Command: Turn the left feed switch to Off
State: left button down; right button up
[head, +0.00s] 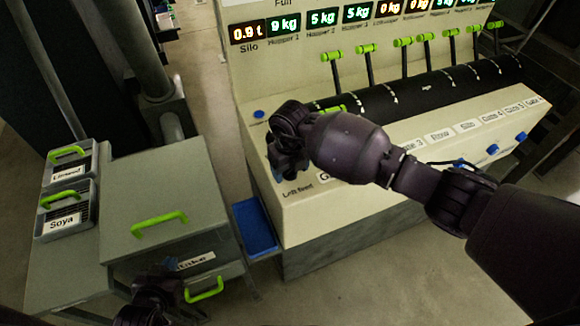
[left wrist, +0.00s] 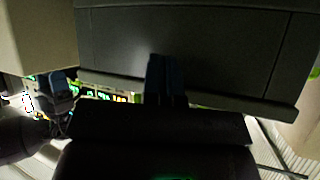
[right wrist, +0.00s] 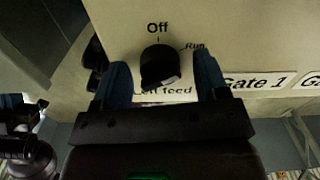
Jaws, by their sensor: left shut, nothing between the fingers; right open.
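The left feed switch (right wrist: 159,65) is a round black knob on the cream panel, seen in the right wrist view. "Off" is printed above it, "Run" to its upper right, and a partly hidden "Left feed" label below. I cannot tell clearly which mark the knob points at. My right gripper (right wrist: 161,72) is open, with one blue finger on each side of the knob; contact is not clear. In the head view my right gripper (head: 286,165) hides the switch. My left gripper (left wrist: 166,80) is shut and empty, low by the grey cabinet.
The cream console (head: 330,200) carries blue knobs (head: 492,149) along its front and green-handled levers (head: 334,54) above. A grey cabinet (head: 160,180) with green handles and bins labelled Linseed and Soya (head: 68,212) stand left. A blue tray (head: 254,228) lies between. Floor in front is clear.

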jog(key=c, duration=0.9)
